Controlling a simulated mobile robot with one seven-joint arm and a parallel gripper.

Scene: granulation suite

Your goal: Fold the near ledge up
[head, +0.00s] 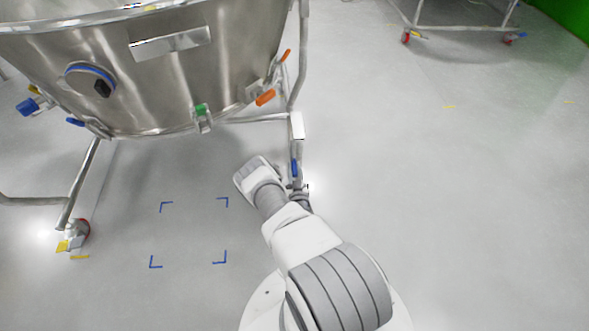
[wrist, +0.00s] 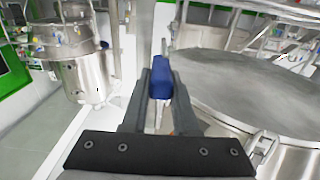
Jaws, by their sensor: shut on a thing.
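In the wrist view, my gripper (wrist: 161,93) is shut on a blue part (wrist: 161,75), which stands upright between the two dark fingers. In the head view, my gripper (head: 299,190) shows small beyond my bent arm, below the right leg of the steel vessel's frame. The blue part (head: 295,167) shows just above the fingers there. A pale, narrow piece (head: 297,125) is above it, and I cannot tell whether they are joined. I cannot make out a ledge for certain, nor its angle.
The large steel vessel (head: 175,85) with orange, green and blue fittings fills the upper left. Its left caster (head: 77,235) rests on the floor. Blue corner marks (head: 219,257) outline a square on the floor. The floor to the right (head: 450,200) is clear.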

